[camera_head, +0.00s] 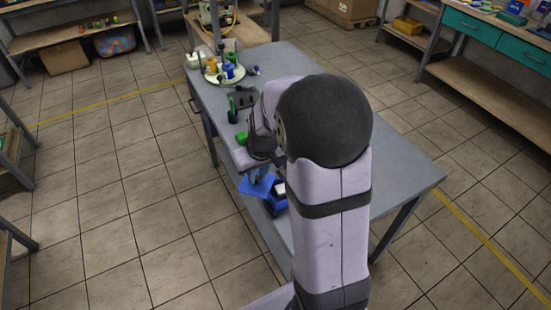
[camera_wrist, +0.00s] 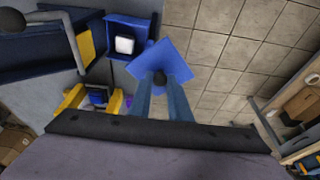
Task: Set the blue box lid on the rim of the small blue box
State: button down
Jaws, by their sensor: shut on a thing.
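The blue box lid (camera_wrist: 158,62) is a flat blue square with a dark round knob. My gripper (camera_wrist: 161,80) is shut on this knob, and the lid shows turned at an angle to the box. The lid also shows in the head view (camera_head: 255,188), beside the table's left edge, with my gripper (camera_head: 257,174) just above it. The small blue box (camera_wrist: 115,28) stands on the table with a white block inside, left of the lid in the wrist view. It is partly hidden by my arm in the head view (camera_head: 277,208). The lid appears beside the box, not over its middle.
The grey table (camera_head: 400,175) has free room to the right of my arm. A round tray (camera_head: 212,78) with several small coloured items stands at the far end. A green block (camera_head: 241,138) is near my gripper. A large blue-and-yellow object (camera_wrist: 40,62) is left of the box.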

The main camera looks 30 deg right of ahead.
aim_at(272, 177)
jog(key=shift+d+p, duration=0.1)
jog(key=shift+p, duration=0.25)
jog(key=shift+s+d+r+n+y+p, duration=0.1)
jog(key=shift+d+n+y+p, duration=0.05)
jog(key=shift+d+n+p, duration=0.2)
jog(key=shift+s+d+r+n+y+p, duration=0.1)
jog(key=shift+d+n+y+p, duration=0.1)
jog(key=shift+d+n, duration=0.25)
jog(key=d+n+p, duration=0.2)
jog(key=d+n+y+p, duration=0.1)
jog(key=d+n, duration=0.1)
jog(key=shift+s+r+g, duration=0.2)
jog(key=shift+r+g, duration=0.1)
jog(key=d+n, duration=0.1)
jog(key=n+p, duration=0.1)
jog(key=shift+s+d+n+y, duration=0.15)
jog(key=shift+d+n+y, duration=0.1)
jog(key=shift+d+n, duration=0.15)
jog(key=shift+f, duration=0.1)
jog(key=shift+f+b, duration=1.65)
jog(key=shift+f, duration=0.65)
